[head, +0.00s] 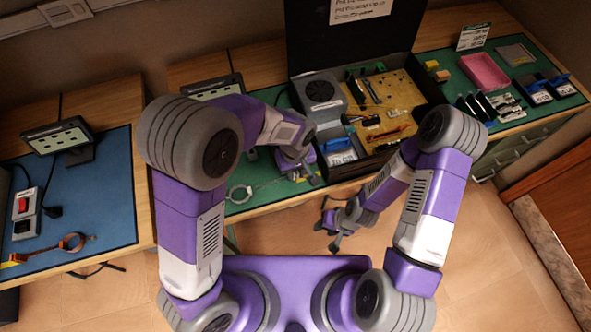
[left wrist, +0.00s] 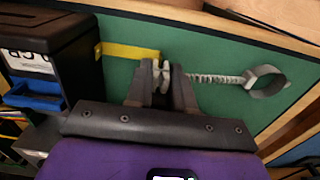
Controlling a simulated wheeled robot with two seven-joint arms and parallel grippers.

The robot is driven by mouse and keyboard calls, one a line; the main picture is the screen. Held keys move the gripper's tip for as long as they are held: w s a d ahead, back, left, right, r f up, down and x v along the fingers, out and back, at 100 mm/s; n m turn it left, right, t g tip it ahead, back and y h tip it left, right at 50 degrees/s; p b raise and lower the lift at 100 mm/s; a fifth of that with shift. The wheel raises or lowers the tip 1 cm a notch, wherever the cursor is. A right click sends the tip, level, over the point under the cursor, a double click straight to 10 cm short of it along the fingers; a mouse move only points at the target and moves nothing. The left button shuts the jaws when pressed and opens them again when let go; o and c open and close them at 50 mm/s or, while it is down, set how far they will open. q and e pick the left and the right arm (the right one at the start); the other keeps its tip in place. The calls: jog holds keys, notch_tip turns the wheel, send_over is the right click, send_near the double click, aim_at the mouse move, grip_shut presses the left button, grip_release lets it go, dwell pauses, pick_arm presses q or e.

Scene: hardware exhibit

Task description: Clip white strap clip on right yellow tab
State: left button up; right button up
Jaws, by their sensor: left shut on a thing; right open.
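My left gripper (left wrist: 161,78) is shut on the white strap clip (left wrist: 163,72), just above the green mat. In the head view the left gripper (head: 312,176) is at the mat's front edge, beside the black case. A coiled cord (left wrist: 215,79) runs from the clip to the white strap loop (left wrist: 264,81), which lies on the mat; the loop also shows in the head view (head: 240,193). The right yellow tab (left wrist: 128,51) is a flat strip ending by the fingers. I cannot tell whether the clip touches it. My right gripper (head: 335,236) is open and empty, low over the floor.
The open black case (head: 345,170) stands beside the left gripper, with a fan unit, boards and tools in it. A blue mat (head: 100,200) at left holds a brown strap (head: 72,242) and a switch box (head: 26,212). A pink tray (head: 484,72) sits at far right.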

pick_arm(q)
jog(key=shift+f+b, duration=0.85)
jog(key=shift+f, duration=0.35)
dwell(0.3)
jog(key=o, duration=0.9)
jog(key=o, duration=0.3)
jog(key=shift+r+p, duration=0.6)
jog(key=shift+r, duration=0.1)
dwell(0.5)
jog(key=shift+r+p, duration=2.45)
jog(key=shift+r, duration=0.55)
